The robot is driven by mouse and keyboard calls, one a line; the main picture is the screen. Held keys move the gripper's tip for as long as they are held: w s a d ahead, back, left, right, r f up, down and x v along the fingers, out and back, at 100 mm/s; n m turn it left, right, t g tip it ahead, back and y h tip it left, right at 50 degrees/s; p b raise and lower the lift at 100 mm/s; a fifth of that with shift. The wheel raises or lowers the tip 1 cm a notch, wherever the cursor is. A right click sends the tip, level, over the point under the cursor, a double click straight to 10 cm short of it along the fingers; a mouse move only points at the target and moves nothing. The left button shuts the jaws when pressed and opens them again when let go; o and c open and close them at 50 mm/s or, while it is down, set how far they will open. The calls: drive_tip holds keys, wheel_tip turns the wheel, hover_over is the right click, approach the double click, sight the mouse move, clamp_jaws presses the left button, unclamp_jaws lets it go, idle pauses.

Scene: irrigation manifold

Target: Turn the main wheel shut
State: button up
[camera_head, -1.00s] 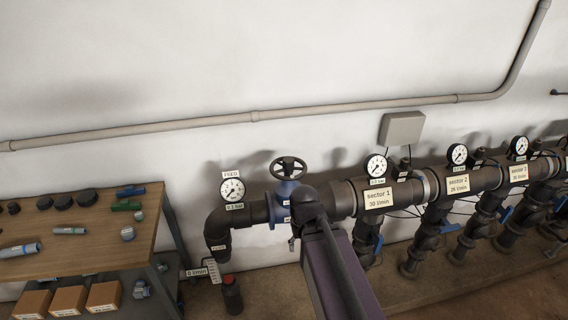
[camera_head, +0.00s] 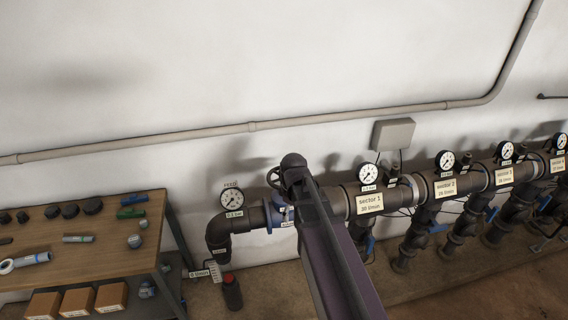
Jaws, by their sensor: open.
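The main wheel (camera_head: 272,178) is a dark handwheel on top of a blue valve body (camera_head: 276,215) in the feed pipe. My arm crosses in front of it, so only its left part shows. The arm rises from the bottom edge and its dark rounded joint stands at the wheel's right side in the picture. I cannot tell whether the arm touches the wheel. My gripper itself does not show.
A feed gauge (camera_head: 232,199) stands left of the valve. Sector 1 label (camera_head: 369,203) and more sector branches run to the right. A workbench (camera_head: 110,238) with fittings is at left.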

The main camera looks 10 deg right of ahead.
drive_tip(key=w+r+n+p, duration=1.5)
drive_tip(key=w+r+n, duration=0.1)
drive_tip(key=shift+d+r, duration=0.25)
drive_tip(key=shift+d, duration=0.2)
drive_tip(key=shift+f, duration=0.15)
wheel_tip(320, 180, down, 14)
drive_tip(key=b, duration=1.3)
drive_tip(key=shift+r+b, duration=0.25)
drive_tip(key=shift+b, duration=0.05)
drive_tip(key=shift+s, duration=0.1)
drive_tip(key=c, duration=1.1)
